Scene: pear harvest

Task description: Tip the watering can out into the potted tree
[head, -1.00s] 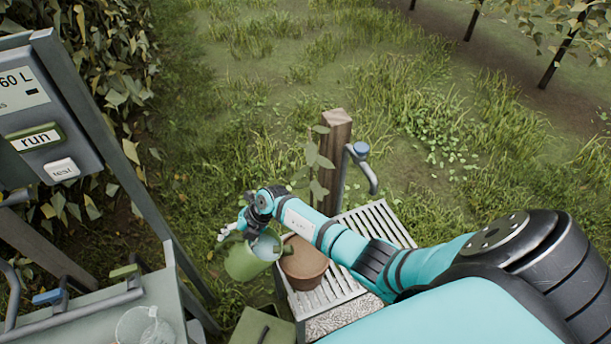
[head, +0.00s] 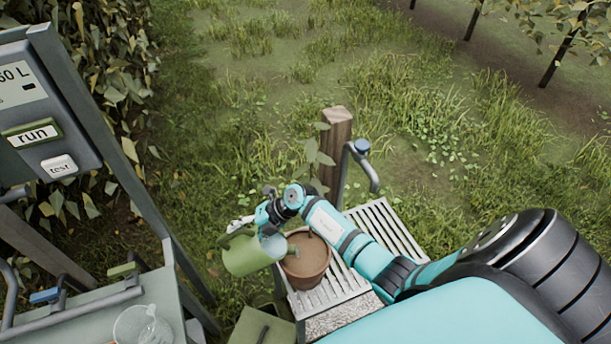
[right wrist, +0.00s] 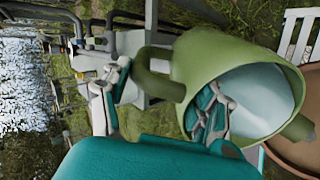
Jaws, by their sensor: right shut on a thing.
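The green watering can (head: 246,256) is tilted on its side, its open top facing the terracotta pot. In the right wrist view the can (right wrist: 190,62) shows its pale interior, and its rim is right by the pot's rim (right wrist: 298,90). My right gripper (head: 262,216) is shut on the can near its handle; its fingers (right wrist: 158,105) show on both sides of the can's near part. The terracotta pot (head: 318,262) with brown soil stands on the slatted bench. The tree's leafy stem (head: 318,156) rises behind my arm, which hides part of it. My left gripper is out of view.
A slatted metal bench (head: 385,232) carries the pot. A wooden post (head: 338,130) with a grey tap (head: 362,150) stands behind it. At left are a control panel (head: 40,110) and a table with a clear cup (head: 135,326). A green box (head: 262,328) sits below.

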